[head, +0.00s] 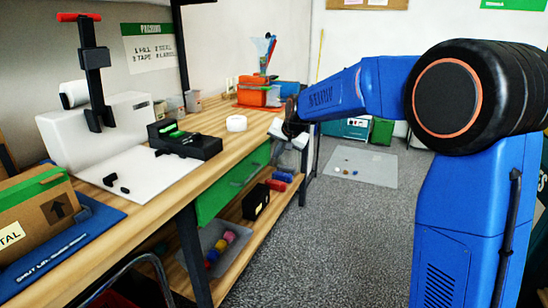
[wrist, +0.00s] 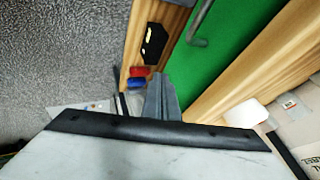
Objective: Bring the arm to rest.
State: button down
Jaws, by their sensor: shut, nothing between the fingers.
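My arm (head: 335,95) is blue and reaches left from its column at the right of the head view. Whether the gripper touches the bench cannot be told.
A grey mat (head: 360,167) lies on otherwise open floor.

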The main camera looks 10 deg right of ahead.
jog(key=s+d+r+n, duration=0.1)
jog(key=s+d+r, duration=0.25)
jog(key=s, duration=0.35)
jog(key=s+d+r, duration=0.3)
jog(key=s+d, duration=0.1)
jog(key=s, duration=0.4)
jog(key=s+d+f+n+h, duration=0.1)
jog(key=s+d+f, duration=0.2)
jog(key=s, duration=0.9)
jog(key=s+d+f+n+g, duration=0.1)
jog(key=s+d+f, duration=0.3)
jog(key=s, duration=0.8)
jog(key=s+d+f+n+g+h, duration=0.1)
jog(key=s+d+f, duration=0.3)
jog(key=s, duration=0.8)
jog(key=shift+s+n+h, duration=0.3)
jog(key=shift+f, duration=0.1)
